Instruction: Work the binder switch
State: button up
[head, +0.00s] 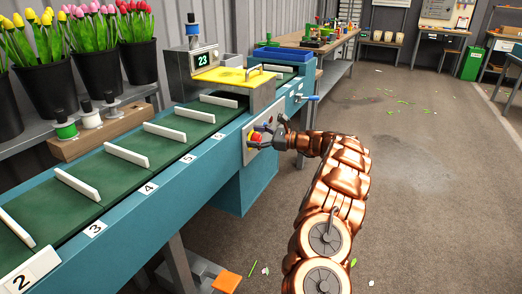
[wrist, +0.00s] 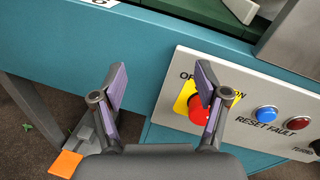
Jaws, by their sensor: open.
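The grey control panel (head: 254,143) is on the front of the blue conveyor machine, under the yellow cover. In the wrist view the panel (wrist: 244,125) carries a red mushroom button (wrist: 199,112) on a yellow plate, a blue button marked RESET (wrist: 266,114) and a red round one marked FAULT (wrist: 298,123). A dark part shows at the right edge. Lettering above the yellow plate is partly hidden by a finger. No marking reading binder shows. My gripper (wrist: 160,88) is open and empty; its right finger overlaps the red button in view. Contact cannot be told. My gripper (head: 268,131) also shows at the panel.
A green belt (head: 130,165) with white dividers and numbered slots runs along the machine. A counter display (head: 203,60) reads 23. A blue-handled lever (head: 308,98) sticks out right of the panel. Tulip buckets (head: 89,75) stand at left. The floor at right is mostly clear.

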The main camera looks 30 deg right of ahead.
aim_at(259, 140)
jog(key=d+f+m+t+h+b, duration=0.25)
jog(key=d+f, duration=0.35)
jog(key=d, duration=0.4)
jog(key=shift+s+a+b+x, duration=0.1)
jog(key=shift+a+b+x, duration=0.1)
jog(key=shift+x, duration=1)
jog(key=shift+s+a+b+x, duration=0.1)
jog(key=shift+b+x, duration=0.1)
jog(key=shift+x, duration=0.95)
jog(key=shift+s+a+b+x, duration=0.1)
jog(key=shift+b+x, duration=0.1)
jog(key=shift+x, duration=1)
jog(key=shift+f, duration=0.1)
jog(key=c, duration=1.2)
jog(key=shift+o, duration=0.2)
